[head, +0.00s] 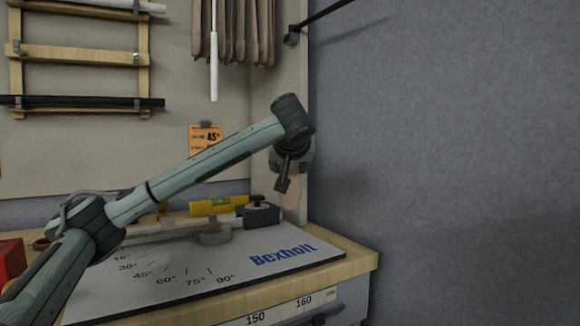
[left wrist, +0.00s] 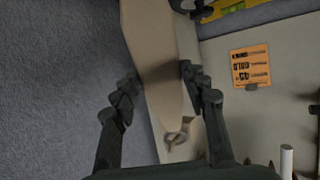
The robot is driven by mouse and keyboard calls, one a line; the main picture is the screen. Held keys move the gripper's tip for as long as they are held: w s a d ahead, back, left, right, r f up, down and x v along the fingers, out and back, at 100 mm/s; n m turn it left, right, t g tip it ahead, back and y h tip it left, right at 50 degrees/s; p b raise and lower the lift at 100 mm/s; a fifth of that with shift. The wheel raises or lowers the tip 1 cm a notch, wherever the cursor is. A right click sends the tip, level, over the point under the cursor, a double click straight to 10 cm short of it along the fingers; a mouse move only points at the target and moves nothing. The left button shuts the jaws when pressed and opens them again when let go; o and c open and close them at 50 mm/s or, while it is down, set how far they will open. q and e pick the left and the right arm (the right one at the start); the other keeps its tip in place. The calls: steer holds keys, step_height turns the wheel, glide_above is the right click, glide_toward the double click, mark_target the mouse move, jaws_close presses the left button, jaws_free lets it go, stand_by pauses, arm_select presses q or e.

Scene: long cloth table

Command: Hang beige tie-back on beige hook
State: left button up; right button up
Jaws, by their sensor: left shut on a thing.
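The beige tie-back (left wrist: 152,50) is a broad tapering strap in the left wrist view. It runs from the top edge down between the fingers of my left gripper (left wrist: 160,90), which is shut on it. A small beige ring or hook shape (left wrist: 175,138) shows by its lower tip; I cannot tell whether it is the tie-back's loop or the beige hook, nor whether they touch. In the head view my left gripper (head: 283,183) points down in front of the wooden post at the panel's right edge. The tie-back does not stand out from the post there. My right gripper is out of view.
A grey wall (head: 450,150) fills the right. A dark rod (head: 320,17) sticks out at the top. Brown hanging pieces (head: 235,35) and an orange sign (head: 205,138) are on the panel. A yellow level (head: 218,206) stands behind the grey angle-marked board (head: 190,295) below my arm.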

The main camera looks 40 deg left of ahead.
arm_select(q)
steer(key=o, duration=1.3)
steer(key=shift+o, duration=0.2)
steer(key=shift+s+d+r, duration=0.1)
steer(key=shift+s+d, duration=0.1)
steer(key=v, duration=1.1)
steer(key=shift+s, duration=0.25)
steer(key=shift+d, duration=0.1)
